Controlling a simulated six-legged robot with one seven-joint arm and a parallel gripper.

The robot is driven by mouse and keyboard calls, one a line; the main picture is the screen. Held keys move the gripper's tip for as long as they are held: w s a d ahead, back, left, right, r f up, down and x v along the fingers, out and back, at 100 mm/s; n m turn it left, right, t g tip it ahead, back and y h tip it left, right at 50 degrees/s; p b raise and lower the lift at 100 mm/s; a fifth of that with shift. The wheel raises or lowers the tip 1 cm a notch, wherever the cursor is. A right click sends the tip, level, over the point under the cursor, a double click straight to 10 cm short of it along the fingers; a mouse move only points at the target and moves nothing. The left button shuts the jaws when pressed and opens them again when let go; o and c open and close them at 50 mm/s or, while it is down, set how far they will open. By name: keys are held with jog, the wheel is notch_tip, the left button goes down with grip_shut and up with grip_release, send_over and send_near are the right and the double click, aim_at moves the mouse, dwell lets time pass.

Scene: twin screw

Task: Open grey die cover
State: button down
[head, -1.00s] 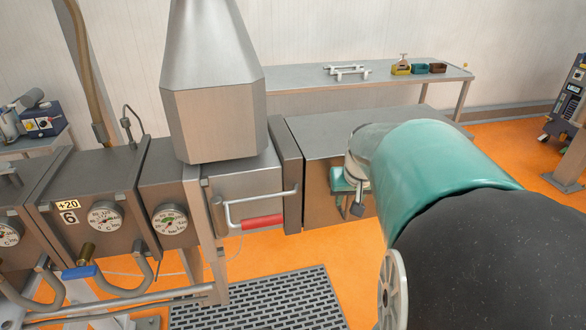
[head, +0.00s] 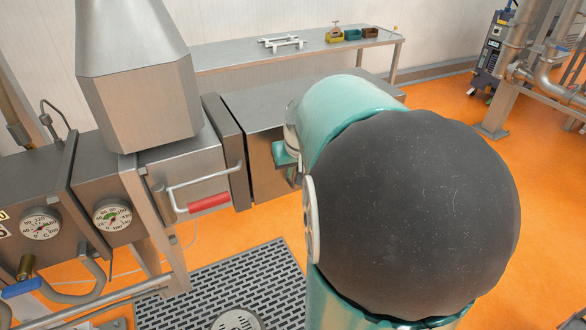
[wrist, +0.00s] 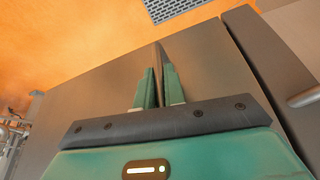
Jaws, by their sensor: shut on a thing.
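The grey die cover (head: 263,165) is the boxy metal housing to the right of the hopper unit, beside a dark upright plate (head: 228,150). Its top (head: 275,102) looks flat in the head view. My gripper (wrist: 158,95) is against the front of the cover, its teal fingers shut on a thin upright grey tab or edge (wrist: 160,58). The cover's brownish-grey faces (wrist: 95,90) spread on both sides of the fingers in the wrist view. In the head view my teal and black arm hides the cover's right part and most of the gripper (head: 284,154).
A red-gripped handle (head: 208,203) sticks out from the hopper unit, left of the cover. The metal hopper (head: 140,95) stands above it. A floor grate (head: 220,290) lies in front. A steel table (head: 225,60) stands behind. Orange floor (head: 445,85) is open at the back right.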

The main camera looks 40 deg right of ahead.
jog(key=s+d, duration=0.4)
jog(key=d, duration=1)
jog(key=s+d, duration=0.4)
jog(key=d, duration=0.9)
jog(key=shift+d, duration=0.35)
jog(key=shift+s+r, duration=0.1)
jog(key=c, duration=1.5)
grip_release()
jog(key=v, duration=1.3)
jog(key=shift+s+a+r, duration=0.15)
jog(key=shift+s+r, duration=0.05)
jog(key=shift+r, duration=0.1)
